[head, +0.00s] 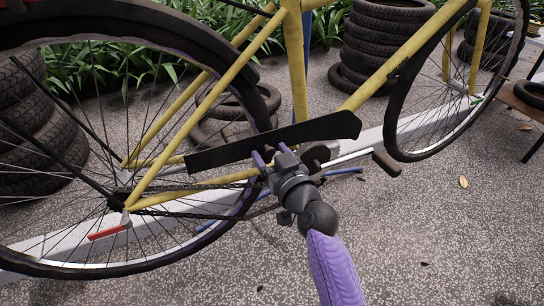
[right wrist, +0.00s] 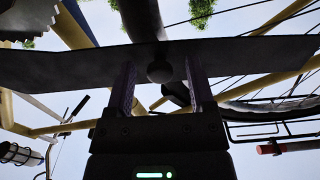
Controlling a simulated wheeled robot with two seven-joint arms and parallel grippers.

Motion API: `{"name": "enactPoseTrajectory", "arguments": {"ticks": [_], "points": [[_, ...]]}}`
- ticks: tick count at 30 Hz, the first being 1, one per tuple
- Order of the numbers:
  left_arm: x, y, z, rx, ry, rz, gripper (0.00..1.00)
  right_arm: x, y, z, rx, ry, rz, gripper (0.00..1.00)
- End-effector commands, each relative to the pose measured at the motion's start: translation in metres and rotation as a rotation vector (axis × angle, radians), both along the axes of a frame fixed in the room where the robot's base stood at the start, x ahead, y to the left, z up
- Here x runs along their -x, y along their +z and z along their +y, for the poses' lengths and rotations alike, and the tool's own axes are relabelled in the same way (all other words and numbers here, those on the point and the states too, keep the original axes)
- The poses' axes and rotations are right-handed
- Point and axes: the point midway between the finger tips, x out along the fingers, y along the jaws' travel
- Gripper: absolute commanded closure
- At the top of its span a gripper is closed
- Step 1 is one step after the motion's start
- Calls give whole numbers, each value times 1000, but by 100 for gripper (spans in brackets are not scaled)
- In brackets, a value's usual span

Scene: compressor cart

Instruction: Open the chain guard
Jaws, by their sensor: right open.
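The chain guard (head: 285,138) is a long black plate along the yellow bicycle (head: 297,60), above the chain (head: 185,213). My right gripper (head: 265,157) is at the guard's lower edge near its middle, with its purple fingers pointing up at it. In the right wrist view the guard (right wrist: 60,68) spans the picture, and a round dark knob (right wrist: 160,71) on it sits between the two open fingers. Clear gaps show on both sides of the knob. The guard hides part of the frame behind it. My left gripper is not in view.
A pedal (head: 386,165) sticks out to the right. Stacked tyres (head: 375,45) stand behind. The paved ground (head: 430,240) at front right is mostly clear.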

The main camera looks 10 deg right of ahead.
Motion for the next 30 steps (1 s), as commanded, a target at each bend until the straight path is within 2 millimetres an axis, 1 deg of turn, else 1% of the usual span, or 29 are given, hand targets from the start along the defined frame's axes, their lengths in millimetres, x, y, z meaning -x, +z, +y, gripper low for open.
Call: {"name": "enactPoseTrajectory", "arguments": {"ticks": [2,3,8,9,12,22,30], "points": [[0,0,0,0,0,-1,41,0,0,0,0,0,0,31],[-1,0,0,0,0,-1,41,0,0,0,0,0,0,39],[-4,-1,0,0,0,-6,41,0,0,0,0,-1,0,73],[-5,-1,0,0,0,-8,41,0,0,0,0,-1,0,82],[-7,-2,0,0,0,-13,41,0,0,0,0,-1,0,100],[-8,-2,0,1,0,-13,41,0,0,0,0,0,1,100],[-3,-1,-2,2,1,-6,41,1,-1,0,0,0,1,100]]}}
